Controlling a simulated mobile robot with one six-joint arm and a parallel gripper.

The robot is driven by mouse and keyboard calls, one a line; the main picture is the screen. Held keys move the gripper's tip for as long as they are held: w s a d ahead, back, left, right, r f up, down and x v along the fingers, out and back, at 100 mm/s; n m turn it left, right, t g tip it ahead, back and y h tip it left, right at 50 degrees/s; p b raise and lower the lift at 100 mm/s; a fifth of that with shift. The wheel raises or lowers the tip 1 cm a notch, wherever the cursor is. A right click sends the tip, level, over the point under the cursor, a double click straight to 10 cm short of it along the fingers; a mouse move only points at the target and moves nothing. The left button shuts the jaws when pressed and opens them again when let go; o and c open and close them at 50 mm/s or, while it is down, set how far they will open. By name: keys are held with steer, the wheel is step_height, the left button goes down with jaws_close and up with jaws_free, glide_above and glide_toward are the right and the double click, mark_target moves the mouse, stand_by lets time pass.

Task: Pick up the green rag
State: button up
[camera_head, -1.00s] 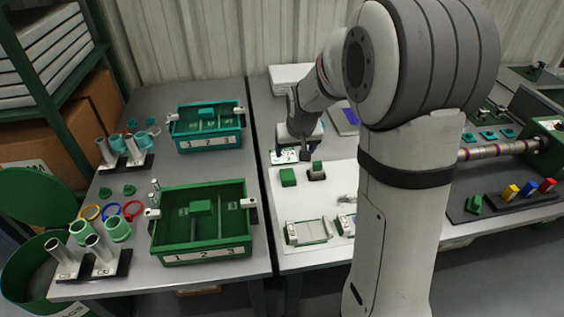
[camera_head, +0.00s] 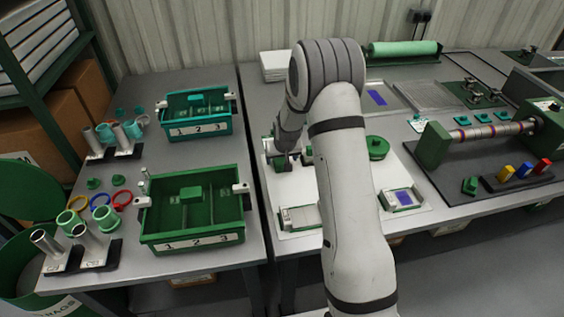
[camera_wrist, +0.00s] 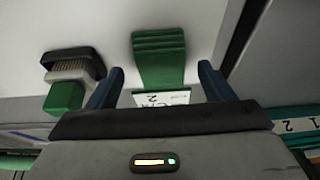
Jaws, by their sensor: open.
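The green rag (camera_wrist: 158,52) shows in the wrist view as a folded, layered green stack on the pale surface. A white card marked with a 2 (camera_wrist: 166,97) overlaps its near end in that view. My gripper (camera_wrist: 162,82) is open, with its two blue fingers apart on either side of the rag's near end. I cannot tell whether the fingers touch it. In the head view my gripper (camera_head: 285,162) is low over the white mat (camera_head: 279,190), and the arm and wrist largely hide the rag there.
A brush with a green block (camera_wrist: 66,95) lies just left of my left finger in the wrist view. Green (camera_head: 192,236) and teal (camera_head: 197,130) bins stand on the left table. A green round container (camera_head: 377,147) and a meter-like device (camera_head: 402,199) are right of my arm.

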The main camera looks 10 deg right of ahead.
mark_target(282, 161)
steer(key=shift+w+f, duration=0.25)
steer(key=shift+f, duration=0.45)
steer(key=shift+c, duration=0.2)
steer(key=c, duration=1)
step_height(282, 161, up, 10)
steer(key=shift+r, duration=0.1)
steer(key=o, duration=0.5)
steer(key=shift+c, duration=0.2)
steer(key=c, duration=0.4)
